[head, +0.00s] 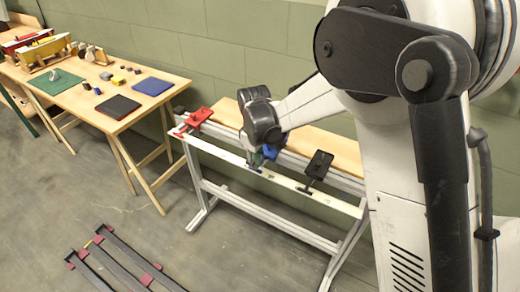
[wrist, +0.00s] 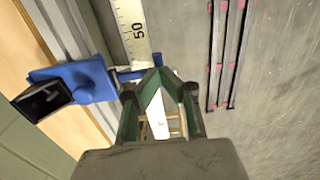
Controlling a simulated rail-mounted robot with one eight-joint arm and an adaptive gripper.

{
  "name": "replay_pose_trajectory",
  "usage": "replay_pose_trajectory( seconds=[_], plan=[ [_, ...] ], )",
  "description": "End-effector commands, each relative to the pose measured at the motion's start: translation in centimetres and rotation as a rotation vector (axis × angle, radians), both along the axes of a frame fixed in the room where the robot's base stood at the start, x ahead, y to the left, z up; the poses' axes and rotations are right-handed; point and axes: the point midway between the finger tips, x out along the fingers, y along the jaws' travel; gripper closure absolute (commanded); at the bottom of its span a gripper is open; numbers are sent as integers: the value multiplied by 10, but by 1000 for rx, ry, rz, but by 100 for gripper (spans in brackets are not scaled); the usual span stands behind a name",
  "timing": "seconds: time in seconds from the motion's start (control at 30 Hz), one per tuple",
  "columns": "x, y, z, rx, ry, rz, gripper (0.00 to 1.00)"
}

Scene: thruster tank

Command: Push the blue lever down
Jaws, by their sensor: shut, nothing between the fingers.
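The blue lever mechanism (head: 270,151) sits on the front of the narrow bench, between the red and black ones, and is partly hidden behind my gripper (head: 256,160). In the wrist view the blue lever body (wrist: 92,82) lies left of my gripper (wrist: 156,72), with a dark box-like end. A thin blue piece (wrist: 133,75) reaches across the ruler's end towards my fingertips. The fingertips are together and empty, close beside that piece; I cannot tell whether they touch it.
A red mechanism (head: 197,117) is at the bench's left end and a black one (head: 318,167) to the right. A white ruler strip (wrist: 131,28) runs along the bench front. Dark rails (head: 120,262) lie on the floor. A worktable (head: 112,78) stands at left.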

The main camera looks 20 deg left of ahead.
Motion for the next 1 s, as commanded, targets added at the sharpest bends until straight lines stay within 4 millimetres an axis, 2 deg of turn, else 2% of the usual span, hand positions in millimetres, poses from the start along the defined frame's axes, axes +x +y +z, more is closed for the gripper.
replay_pose_trajectory(
  seconds=[0.27,0.67,1.0],
  plan=[
    [-1,0,-8,0,0,0,100],
    [-1,0,-7,0,0,0,100],
    [-1,0,12,0,0,0,100]
  ],
)
